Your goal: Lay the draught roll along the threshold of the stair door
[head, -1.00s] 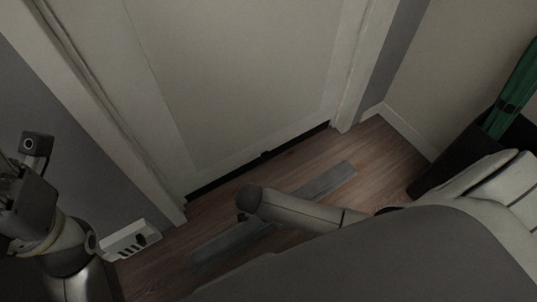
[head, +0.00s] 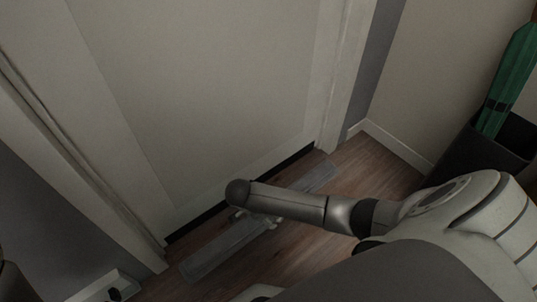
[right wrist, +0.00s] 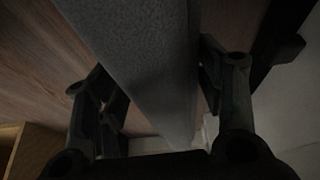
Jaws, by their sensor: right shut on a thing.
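The draught roll is a long grey bar (head: 222,252), seen in the head view lying slantwise in front of the stair door (head: 200,90). It runs roughly along the dark threshold strip (head: 205,216), with a narrow band of floor between them. My right gripper (head: 248,218) is over the roll's middle, mostly hidden under my forearm. In the right wrist view the roll (right wrist: 150,60) passes between the two dark fingers of my right gripper (right wrist: 163,88), which is shut on it. Whether the roll is off the floor, I cannot tell. My left gripper is not in view.
A white socket strip (head: 108,288) lies on the floor at lower left, by the door frame (head: 85,190). Wooden floor (head: 372,162) is clear between bin and door.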

